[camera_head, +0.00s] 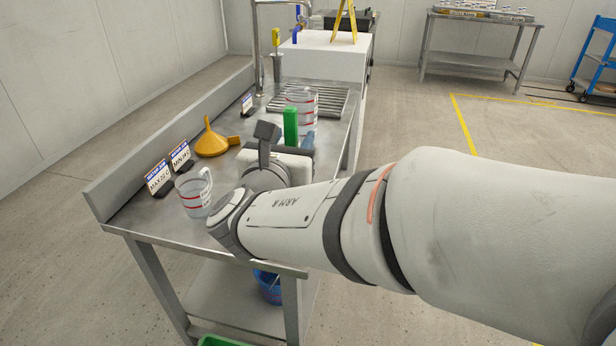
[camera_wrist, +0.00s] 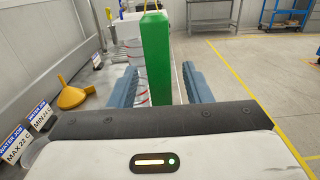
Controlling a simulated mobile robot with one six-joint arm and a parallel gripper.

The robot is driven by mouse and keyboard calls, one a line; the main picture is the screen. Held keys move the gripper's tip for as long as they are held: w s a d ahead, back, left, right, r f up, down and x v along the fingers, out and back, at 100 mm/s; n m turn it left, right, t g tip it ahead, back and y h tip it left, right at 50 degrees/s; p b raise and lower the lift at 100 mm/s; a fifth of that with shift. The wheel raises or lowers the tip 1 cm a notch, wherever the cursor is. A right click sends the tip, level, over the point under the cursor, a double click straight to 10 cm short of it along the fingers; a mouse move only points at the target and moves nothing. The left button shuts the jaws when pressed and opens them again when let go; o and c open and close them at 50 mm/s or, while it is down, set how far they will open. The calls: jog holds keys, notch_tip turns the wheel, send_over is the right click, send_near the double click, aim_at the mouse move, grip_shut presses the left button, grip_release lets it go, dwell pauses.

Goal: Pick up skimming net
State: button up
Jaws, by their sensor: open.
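A tall green upright piece (camera_head: 291,126), likely the skimming net's handle, stands over the steel bench. No mesh or hoop shows, so I cannot be sure that it is the net. In the wrist view the green piece (camera_wrist: 155,62) rises between the two blue-grey fingers of my gripper (camera_wrist: 159,70). The fingers are open, with visible gaps on both sides of the green piece. Its lower end is hidden behind the gripper body. In the head view my arm and wrist hide most of the gripper.
The steel bench (camera_head: 140,219) holds a clear jug (camera_head: 194,194) at its near end, an orange funnel (camera_head: 211,143), small label signs (camera_head: 158,177) and another jug (camera_head: 303,101) farther back. A tap (camera_head: 256,40) stands beyond.

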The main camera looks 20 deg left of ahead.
jog(key=shift+c, duration=0.4)
grip_shut()
